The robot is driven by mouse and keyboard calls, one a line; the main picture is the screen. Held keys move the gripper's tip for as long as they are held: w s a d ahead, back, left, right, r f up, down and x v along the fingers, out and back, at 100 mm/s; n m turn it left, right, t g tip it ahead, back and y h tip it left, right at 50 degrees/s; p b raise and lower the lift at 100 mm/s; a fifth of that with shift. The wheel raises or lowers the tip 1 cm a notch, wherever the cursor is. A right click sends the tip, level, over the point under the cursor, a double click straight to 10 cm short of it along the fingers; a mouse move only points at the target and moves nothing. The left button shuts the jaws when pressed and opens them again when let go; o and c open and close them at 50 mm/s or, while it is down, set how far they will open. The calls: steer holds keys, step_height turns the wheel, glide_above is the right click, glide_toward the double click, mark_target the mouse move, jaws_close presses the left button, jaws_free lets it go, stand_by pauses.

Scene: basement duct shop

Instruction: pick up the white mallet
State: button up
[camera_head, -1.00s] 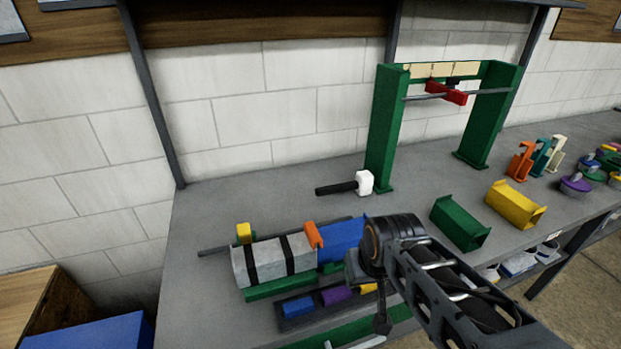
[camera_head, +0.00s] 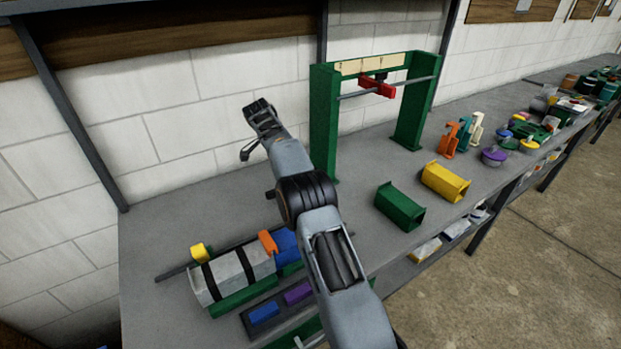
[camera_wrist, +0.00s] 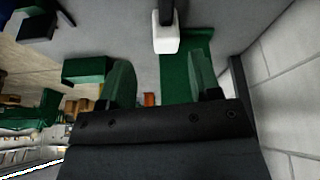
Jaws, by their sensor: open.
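The white mallet shows in the wrist view, with its white block head (camera_wrist: 166,36) near the top middle and its dark handle (camera_wrist: 167,10) running up out of the frame. In the head view my arm hides it. My gripper (camera_wrist: 162,85) is open in the wrist view, its two green-tinted fingers spread apart with nothing held between them. The mallet head lies beyond the fingertips, apart from them, roughly in line with the gap.
A green press frame (camera_head: 324,125) with a red part (camera_head: 377,88) stands by the mallet's spot. Green (camera_head: 399,207) and yellow (camera_head: 446,182) channel pieces lie to its right. A grey duct block (camera_head: 232,276) with clamps sits at the bench front. The white wall is behind.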

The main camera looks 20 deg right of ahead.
steer(key=shift+m, duration=0.9)
steer(key=x, duration=0.7)
steer(key=w+x, duration=0.1)
steer(key=x, duration=0.3)
steer(key=shift+d, duration=0.15)
steer(key=shift+p+x, duration=1.05)
steer(key=shift+x, duration=1.55)
jaws_close()
